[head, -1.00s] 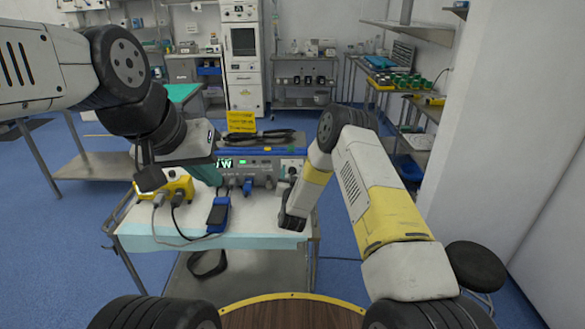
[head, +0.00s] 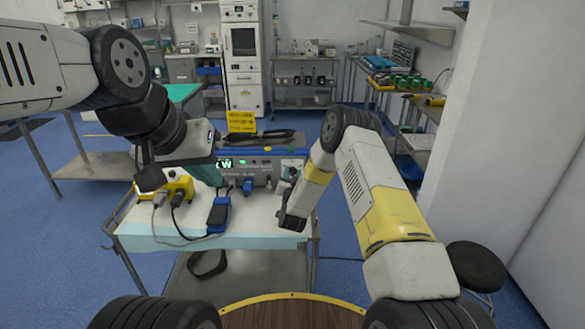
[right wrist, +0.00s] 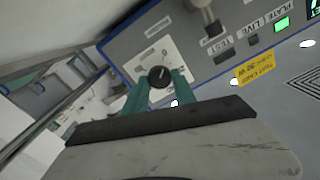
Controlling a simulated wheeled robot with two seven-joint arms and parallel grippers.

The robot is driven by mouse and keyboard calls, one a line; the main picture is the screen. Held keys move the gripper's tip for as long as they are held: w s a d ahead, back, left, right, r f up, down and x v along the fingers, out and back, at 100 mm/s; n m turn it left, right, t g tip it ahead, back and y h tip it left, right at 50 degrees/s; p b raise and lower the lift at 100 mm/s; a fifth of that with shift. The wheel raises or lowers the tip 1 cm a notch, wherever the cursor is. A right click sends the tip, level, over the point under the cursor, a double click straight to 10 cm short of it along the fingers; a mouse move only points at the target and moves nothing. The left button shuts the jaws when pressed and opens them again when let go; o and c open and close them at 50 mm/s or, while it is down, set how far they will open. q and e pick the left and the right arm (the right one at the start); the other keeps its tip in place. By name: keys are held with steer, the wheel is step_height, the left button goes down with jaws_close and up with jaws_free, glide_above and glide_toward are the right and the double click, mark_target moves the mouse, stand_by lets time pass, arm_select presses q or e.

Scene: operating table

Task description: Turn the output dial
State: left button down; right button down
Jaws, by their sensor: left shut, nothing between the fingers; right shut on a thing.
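The output dial (right wrist: 159,76) is a small black round knob with a pale pointer mark, on a white plate of the grey instrument panel. It shows in the right wrist view. My right gripper (right wrist: 158,84) has its two teal fingers on either side of the dial and is shut on it. In the head view the dial is mostly hidden near my right wrist. The blue-edged unit (head: 262,163) stands on the cart. My left gripper (head: 208,174), with teal fingers, is shut and empty in front of the unit's left side, partly covering its lit green display.
The cart top (head: 262,216) carries a blue handheld device (head: 218,214) with cables and a yellow box (head: 181,189). In the right wrist view a yellow label (right wrist: 253,69) sits near the panel's switches.

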steer(key=m, duration=0.5)
steer(key=shift+d, duration=0.15)
steer(key=m, duration=0.4)
steer(key=shift+f+m, duration=0.15)
steer(key=shift+m, duration=0.25)
steer(key=m, duration=0.4)
steer(key=shift+m, duration=0.3)
steer(key=m, duration=0.4)
steer(key=shift+f, duration=0.15)
steer(key=c, duration=1)
jaws_free()
steer(key=shift+s, duration=0.15)
